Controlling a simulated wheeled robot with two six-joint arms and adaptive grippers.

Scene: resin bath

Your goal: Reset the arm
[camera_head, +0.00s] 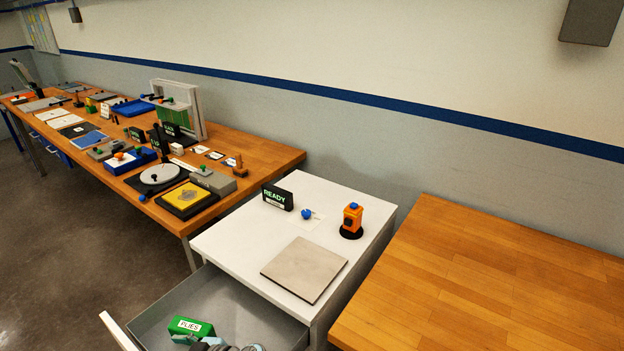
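Neither of my grippers shows clearly in the head view. A white cabinet (233,237) stands in the middle with its top drawer (160,312) pulled open. In the drawer lies a green box (190,327) labelled PLIES. Beside it are grey rounded items (225,346), cut off by the bottom edge, and I cannot tell what they are. On the cabinet top are a black READY sign (277,197), a blue ball-shaped knob (306,214), an orange device (352,219) on a black round base, and a flat beige plate (304,269).
A long wooden bench (262,152) at the left is crowded with trays, fixtures and signs. A bare wooden table (490,275) stands at the right, with a narrow gap to the cabinet. The open drawer juts out at the front. Open floor (70,250) lies at the left.

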